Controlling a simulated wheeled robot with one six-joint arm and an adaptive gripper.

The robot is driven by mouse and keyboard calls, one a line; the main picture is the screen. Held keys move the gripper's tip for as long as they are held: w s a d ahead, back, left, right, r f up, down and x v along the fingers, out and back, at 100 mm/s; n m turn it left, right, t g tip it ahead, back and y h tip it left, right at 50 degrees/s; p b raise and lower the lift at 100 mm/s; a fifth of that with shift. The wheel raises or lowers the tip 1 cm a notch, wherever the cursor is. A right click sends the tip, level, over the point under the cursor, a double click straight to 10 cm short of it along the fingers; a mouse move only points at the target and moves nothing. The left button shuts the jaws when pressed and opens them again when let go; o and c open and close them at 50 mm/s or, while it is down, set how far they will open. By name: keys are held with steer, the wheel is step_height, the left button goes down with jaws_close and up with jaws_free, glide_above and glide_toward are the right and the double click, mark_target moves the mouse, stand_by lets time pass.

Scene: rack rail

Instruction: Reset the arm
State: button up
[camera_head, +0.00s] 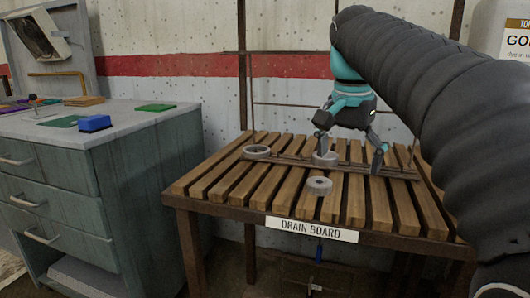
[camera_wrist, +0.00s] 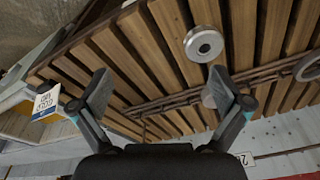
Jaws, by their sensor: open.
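My gripper (camera_head: 352,150) is open and empty above the wooden drain board (camera_head: 230,185), its two fingers spread apart. In the wrist view the gripper (camera_wrist: 160,80) shows nothing between its fingertips but slats and part of the dark rail. My arm comes in from the right of the head view and covers the board's right end.
A grey ring (camera_head: 318,185) lies on the front slats. Another ring (camera_head: 257,152) sits at the rail's left end, and a third (camera_head: 326,158) is by the rail near one finger. A metal cabinet (camera_head: 90,120) with a blue block (camera_head: 94,123) stands left.

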steer(key=s+f+n+t+y+p, duration=0.1)
steer(key=s+f+n+t, duration=0.2)
steer(key=s+f+n, duration=0.5)
steer(key=s+f, duration=1.1)
steer(key=f, duration=0.3)
steer(key=shift+f+t, duration=0.35)
steer(key=shift+t, duration=0.05)
